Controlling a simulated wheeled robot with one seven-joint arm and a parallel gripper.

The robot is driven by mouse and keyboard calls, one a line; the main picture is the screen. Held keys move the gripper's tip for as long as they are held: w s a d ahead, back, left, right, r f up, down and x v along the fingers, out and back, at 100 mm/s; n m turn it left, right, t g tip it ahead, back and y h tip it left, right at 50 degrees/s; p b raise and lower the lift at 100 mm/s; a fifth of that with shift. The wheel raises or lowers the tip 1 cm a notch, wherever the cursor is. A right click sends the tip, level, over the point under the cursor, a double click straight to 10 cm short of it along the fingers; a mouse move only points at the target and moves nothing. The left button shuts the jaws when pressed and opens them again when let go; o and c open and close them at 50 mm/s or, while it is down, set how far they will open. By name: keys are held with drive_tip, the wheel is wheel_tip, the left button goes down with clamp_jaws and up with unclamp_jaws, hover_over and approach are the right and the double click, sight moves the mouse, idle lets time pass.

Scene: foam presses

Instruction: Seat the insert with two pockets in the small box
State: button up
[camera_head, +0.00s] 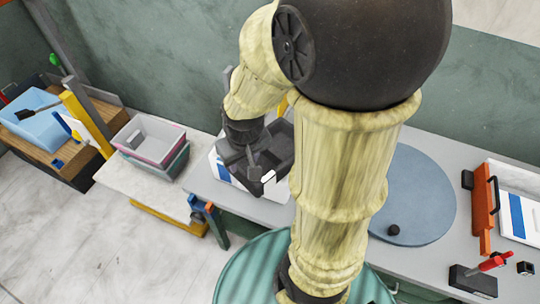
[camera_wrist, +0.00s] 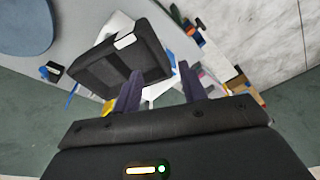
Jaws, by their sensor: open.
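The insert (camera_wrist: 112,68) is a dark grey block with two pockets and a white tag on one edge. In the head view the insert (camera_head: 281,148) sits over the small white box (camera_head: 222,170) with a blue stripe, and looks turned relative to it. The box (camera_wrist: 154,92) shows only in parts in the wrist view, and the insert and arm hide most of it. My gripper (camera_wrist: 160,68) is open, with its fingers apart at the near corner of the insert. In the head view my gripper (camera_head: 250,155) is above the box. I cannot tell whether a finger touches the insert.
A round blue mat (camera_head: 415,195) with a black knob lies right of my arm. Stacked bins (camera_head: 150,140) stand left, beyond a gap between tables. A green wall is behind.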

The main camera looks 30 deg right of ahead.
drive_tip(key=w+d+n+g, duration=0.2)
drive_tip(key=w+d, duration=0.4)
drive_tip(key=w, duration=0.1)
drive_tip(key=r+p, duration=0.1)
hover_over(270, 150)
drive_tip(key=shift+w+n, duration=0.3)
drive_tip(key=shift+w, duration=0.1)
wheel_tip(270, 150, down, 12)
drive_tip(key=p, duration=0.2)
drive_tip(key=shift+r+p, duration=0.25)
drive_tip(key=shift+p, duration=0.1)
drive_tip(key=shift+f, duration=0.3)
drive_tip(key=shift+d+f+p, duration=0.15)
drive_tip(key=shift+f+p, duration=0.85)
drive_tip(key=shift+f, duration=1.6)
